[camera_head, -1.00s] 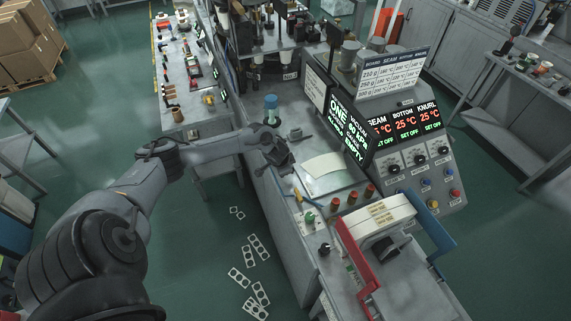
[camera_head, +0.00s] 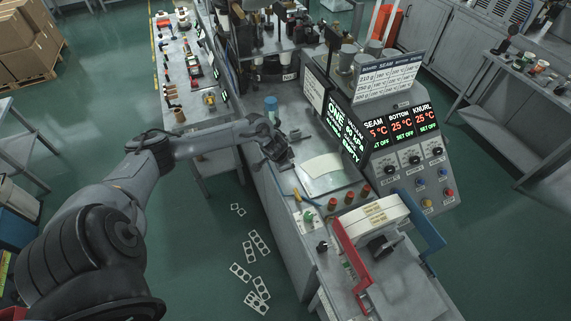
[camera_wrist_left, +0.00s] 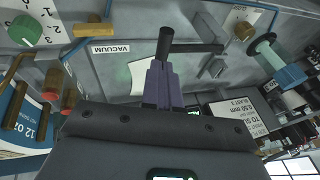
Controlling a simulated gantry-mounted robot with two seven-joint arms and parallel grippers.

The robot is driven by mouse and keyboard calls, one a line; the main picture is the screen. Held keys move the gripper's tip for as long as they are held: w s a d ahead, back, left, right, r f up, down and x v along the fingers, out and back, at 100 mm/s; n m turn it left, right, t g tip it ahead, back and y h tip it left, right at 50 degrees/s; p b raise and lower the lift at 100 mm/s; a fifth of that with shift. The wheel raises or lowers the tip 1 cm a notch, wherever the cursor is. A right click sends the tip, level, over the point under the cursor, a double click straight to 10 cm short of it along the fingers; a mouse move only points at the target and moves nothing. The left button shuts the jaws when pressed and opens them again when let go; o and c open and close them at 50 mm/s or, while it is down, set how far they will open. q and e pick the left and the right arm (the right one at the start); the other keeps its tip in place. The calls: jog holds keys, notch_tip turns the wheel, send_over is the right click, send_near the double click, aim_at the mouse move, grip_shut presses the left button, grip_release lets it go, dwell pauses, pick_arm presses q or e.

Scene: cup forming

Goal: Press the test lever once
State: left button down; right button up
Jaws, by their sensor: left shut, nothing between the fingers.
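My left gripper (camera_head: 287,164) is over the near left edge of the machine's grey worktop (camera_head: 340,195). In the left wrist view its narrow purple-grey fingers (camera_wrist_left: 162,85) are shut with nothing between them. A small dark lever with a black round grip (camera_wrist_left: 165,42) shows just past the fingertips, with a thin bar running right to a bracket. I cannot tell whether the fingers touch it. A small lever-like part (camera_head: 297,134) shows beside the gripper in the head view. No label reading test is legible. My right gripper is not in view.
A blue-topped post (camera_head: 271,108) stands just behind the gripper, and a lit display panel (camera_head: 346,130) to its right. A VACUUM label (camera_wrist_left: 110,48) is close to the fingers.

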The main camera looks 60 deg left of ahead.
pick_arm(q)
jog(key=shift+d+v, duration=0.2)
jog(key=shift+v, duration=2.7)
